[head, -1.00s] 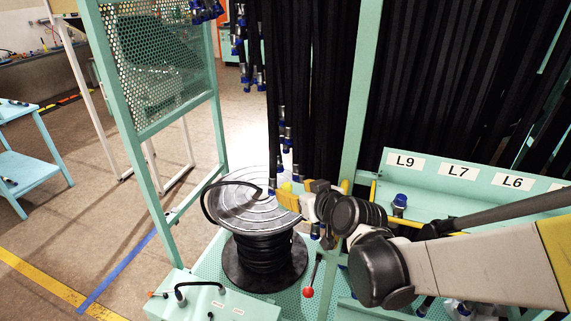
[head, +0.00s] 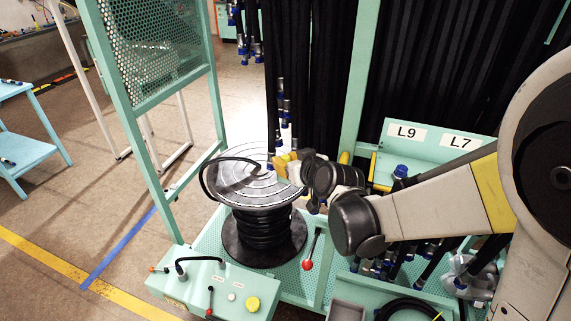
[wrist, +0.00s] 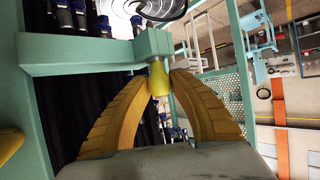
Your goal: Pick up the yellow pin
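In the head view my gripper (head: 277,164) is over the hose reel's top, left of the green post. There the pin is hidden or too small to make out.
A hose reel (head: 265,235) stands beneath my gripper. Black hoses (head: 310,70) hang close behind. A green post (head: 359,80) and the labelled L9 panel (head: 408,133) are to the right. A green control box (head: 222,290) is in front.

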